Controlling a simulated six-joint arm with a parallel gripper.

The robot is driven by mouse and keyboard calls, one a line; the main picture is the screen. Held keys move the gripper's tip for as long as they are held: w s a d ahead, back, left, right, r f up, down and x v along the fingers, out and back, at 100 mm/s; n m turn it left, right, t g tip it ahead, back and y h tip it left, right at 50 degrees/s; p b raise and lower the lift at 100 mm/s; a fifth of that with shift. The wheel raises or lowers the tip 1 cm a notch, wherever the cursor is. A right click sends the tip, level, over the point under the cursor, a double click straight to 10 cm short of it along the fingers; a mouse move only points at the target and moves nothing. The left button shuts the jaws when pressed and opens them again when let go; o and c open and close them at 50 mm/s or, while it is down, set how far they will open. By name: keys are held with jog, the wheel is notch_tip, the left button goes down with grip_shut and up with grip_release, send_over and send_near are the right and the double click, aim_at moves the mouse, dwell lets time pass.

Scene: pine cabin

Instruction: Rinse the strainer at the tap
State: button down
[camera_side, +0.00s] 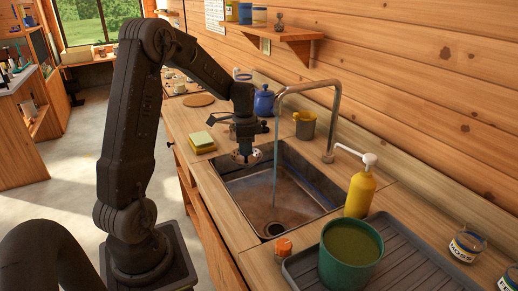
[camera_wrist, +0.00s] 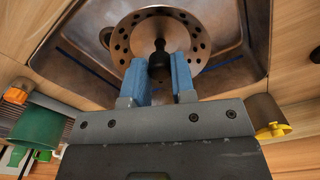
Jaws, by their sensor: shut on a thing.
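The strainer (camera_wrist: 136,35) is a round metal disc with holes around its rim and a black knob in the middle. My gripper (camera_wrist: 158,78) is shut on the knob with its blue finger pads. In the side view my gripper (camera_side: 243,146) holds the strainer (camera_side: 240,158) above the far left part of the sink (camera_side: 246,190). The tap (camera_side: 334,115) arches over the sink from the right. A thin stream of water (camera_side: 275,165) falls from it into the basin. The strainer is left of the stream, apart from it. The round drain (camera_side: 275,229) is open at the near end.
A yellow pump bottle (camera_side: 359,194) and a green pot (camera_side: 350,258) on a grey drainboard (camera_side: 405,258) stand near right. An orange-capped bottle (camera_side: 284,247) is at the near edge.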

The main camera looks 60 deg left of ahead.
jog(key=shift+s+a, duration=0.55)
jog(key=s+a+r, duration=0.3)
jog(key=r, duration=0.2)
jog(key=shift+s+a, duration=0.25)
jog(key=shift+s, duration=0.05)
jog(key=shift+r, duration=0.1)
